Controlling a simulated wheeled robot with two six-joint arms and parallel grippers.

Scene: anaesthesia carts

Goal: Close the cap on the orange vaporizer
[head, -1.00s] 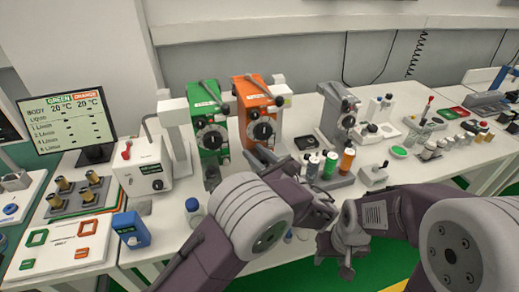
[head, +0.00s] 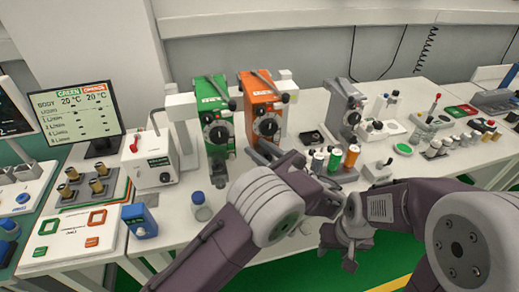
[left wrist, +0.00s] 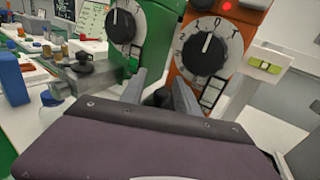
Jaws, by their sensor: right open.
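The orange vaporizer (head: 262,91) stands upright on the bench, right of the green vaporizer (head: 211,91). Its dial shows large in the left wrist view (left wrist: 207,47). My left gripper (left wrist: 159,76) is low in front of the two vaporizers. Its fingers are apart, with a small dark part (left wrist: 158,98) between them. I cannot tell whether that part is the cap or whether the fingers touch it. My right gripper (head: 338,262) is open and empty, low in front of the bench.
Bottles with green and orange bands (head: 334,160) stand right of the orange vaporizer, by a grey vaporizer (head: 345,110). A white box (head: 152,160) and a monitor (head: 75,113) are at the left. A blue-capped bottle (head: 199,208) stands near the front edge.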

